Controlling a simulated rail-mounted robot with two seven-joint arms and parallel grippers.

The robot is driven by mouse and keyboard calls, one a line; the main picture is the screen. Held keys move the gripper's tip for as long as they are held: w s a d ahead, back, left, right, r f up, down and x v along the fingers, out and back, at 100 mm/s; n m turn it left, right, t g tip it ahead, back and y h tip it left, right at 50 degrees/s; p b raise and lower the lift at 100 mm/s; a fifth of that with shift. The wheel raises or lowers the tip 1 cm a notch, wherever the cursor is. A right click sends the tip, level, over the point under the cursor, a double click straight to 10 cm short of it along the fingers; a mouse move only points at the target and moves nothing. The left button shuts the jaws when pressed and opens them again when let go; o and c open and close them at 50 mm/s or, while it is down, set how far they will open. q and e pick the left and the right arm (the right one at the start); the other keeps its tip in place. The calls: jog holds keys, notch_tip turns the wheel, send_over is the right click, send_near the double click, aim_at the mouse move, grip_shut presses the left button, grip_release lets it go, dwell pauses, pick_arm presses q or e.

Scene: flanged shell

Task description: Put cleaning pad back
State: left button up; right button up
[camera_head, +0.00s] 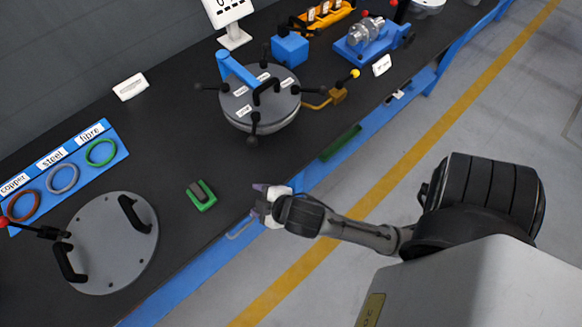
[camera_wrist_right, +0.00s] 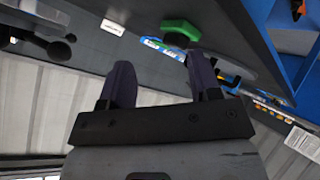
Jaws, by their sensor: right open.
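A small dark grey block, which looks like the cleaning pad (camera_head: 197,191), lies at a green U-shaped holder (camera_head: 207,202) on the dark bench, near its front edge. I cannot tell whether the pad is fully seated in the holder. A green piece there (camera_wrist_right: 181,30) also shows in the right wrist view, beyond the fingertips. My right gripper (camera_head: 258,198) is at the bench's front edge, to the right of the pad and apart from it. Its two purple-grey fingers (camera_wrist_right: 163,75) are spread, with nothing between them. My left gripper is not in view.
A round grey flange cover (camera_head: 105,255) with black handles lies at the lower left. A blue ring board (camera_head: 84,173) is behind it. A clamped grey shell (camera_head: 260,105) stands beyond the pad. The bench between them is clear.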

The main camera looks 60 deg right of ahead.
jog(key=s+f+m+g, duration=0.2)
jog(key=s+g, duration=0.1)
jog(key=s, duration=0.3)
jog(key=s+f+m+g+y, duration=0.1)
jog(key=s+f+m+g, duration=0.1)
jog(key=s, duration=0.5)
jog(key=shift+s+d+f+m+g, duration=0.35)
jog(key=shift+f+g, duration=0.2)
jog(key=shift+g, duration=0.45)
jog(key=shift+r, duration=0.1)
